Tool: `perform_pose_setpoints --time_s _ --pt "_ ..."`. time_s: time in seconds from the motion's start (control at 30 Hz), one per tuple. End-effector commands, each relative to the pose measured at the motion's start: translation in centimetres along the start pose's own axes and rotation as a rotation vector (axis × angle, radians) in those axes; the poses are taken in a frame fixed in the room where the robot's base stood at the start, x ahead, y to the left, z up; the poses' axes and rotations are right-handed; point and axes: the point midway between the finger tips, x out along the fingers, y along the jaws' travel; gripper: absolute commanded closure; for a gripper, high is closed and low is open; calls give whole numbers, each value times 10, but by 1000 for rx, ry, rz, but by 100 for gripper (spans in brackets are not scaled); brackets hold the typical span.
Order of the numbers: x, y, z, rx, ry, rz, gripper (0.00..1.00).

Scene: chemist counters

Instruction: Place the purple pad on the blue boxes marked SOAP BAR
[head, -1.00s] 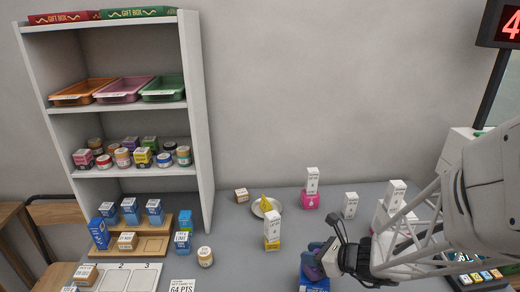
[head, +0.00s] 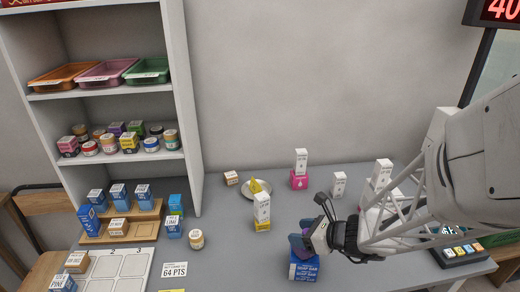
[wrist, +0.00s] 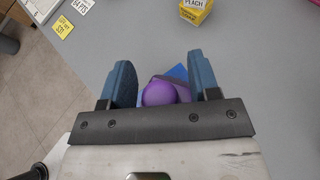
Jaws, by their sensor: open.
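The blue box marked SOAP BAR (head: 304,269) stands on the grey counter, directly below my gripper (head: 299,240). The purple pad, with its round purple knob (wrist: 160,93), sits between my gripper's two blue fingers (wrist: 160,85) in the wrist view. The fingers are open, with a visible gap to the knob on the right side. A bit of blue shows just beyond the pad. The pad seems to rest on or just above the blue box; the contact is hidden by my gripper.
A white and yellow box (head: 262,212) stands left of my gripper, near a plate with a yellow item (head: 254,188). A pink box (head: 299,180) with a white box on top is behind. A wooden tray (head: 146,228) and shelf (head: 192,110) are left.

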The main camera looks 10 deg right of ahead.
Motion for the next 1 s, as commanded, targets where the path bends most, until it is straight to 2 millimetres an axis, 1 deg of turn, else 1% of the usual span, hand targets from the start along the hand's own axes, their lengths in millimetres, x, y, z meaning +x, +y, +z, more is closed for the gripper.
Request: perform_pose_setpoints --time_s 0.27,1.0 --pt "-12 0 0 0 0 -2 44" --pt "-76 0 0 -1 0 -2 44"
